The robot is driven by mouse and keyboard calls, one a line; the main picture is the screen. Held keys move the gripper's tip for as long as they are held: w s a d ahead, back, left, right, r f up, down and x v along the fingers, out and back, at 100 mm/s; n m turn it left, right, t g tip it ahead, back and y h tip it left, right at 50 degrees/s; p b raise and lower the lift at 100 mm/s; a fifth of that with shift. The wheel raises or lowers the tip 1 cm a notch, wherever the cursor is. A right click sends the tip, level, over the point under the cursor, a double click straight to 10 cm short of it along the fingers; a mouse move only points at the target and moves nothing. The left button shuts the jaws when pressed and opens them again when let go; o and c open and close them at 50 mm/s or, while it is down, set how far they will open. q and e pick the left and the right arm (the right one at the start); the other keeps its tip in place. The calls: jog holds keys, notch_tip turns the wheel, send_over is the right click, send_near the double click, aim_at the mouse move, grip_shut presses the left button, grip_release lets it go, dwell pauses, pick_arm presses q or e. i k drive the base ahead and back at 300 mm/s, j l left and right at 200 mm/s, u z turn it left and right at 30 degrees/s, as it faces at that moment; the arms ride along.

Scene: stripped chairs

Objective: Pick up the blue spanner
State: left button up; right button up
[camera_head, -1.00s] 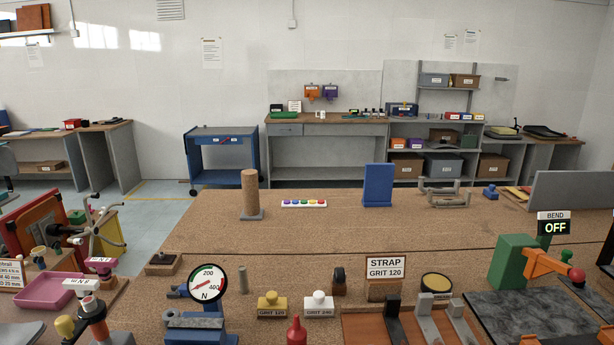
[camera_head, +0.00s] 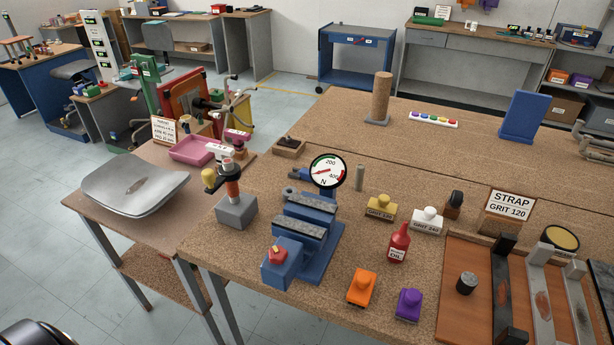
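I cannot make out a blue spanner anywhere in the head view. The blue objects I can tell apart are a blue vise (camera_head: 318,222) with grey jaws on the near bench, a blue upright block (camera_head: 522,117) on the far bench, and a blue cart (camera_head: 357,60) at the back. A round dial (camera_head: 327,171) marked N stands behind the vise. Neither of my grippers is in view.
The near bench (camera_head: 225,255) holds orange (camera_head: 361,288) and purple (camera_head: 408,304) blocks, a red oil bottle (camera_head: 398,245) and a wooden tray (camera_head: 455,306) with metal bars. A grey seat shell (camera_head: 136,185) lies on the left side table. Open floor (camera_head: 45,240) is at left.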

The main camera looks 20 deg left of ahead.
aim_at(303, 174)
jog(key=i+j+u, duration=0.3)
jog(key=j, duration=0.35)
jog(key=i+j+u, duration=0.25)
jog(key=i+j, duration=0.25)
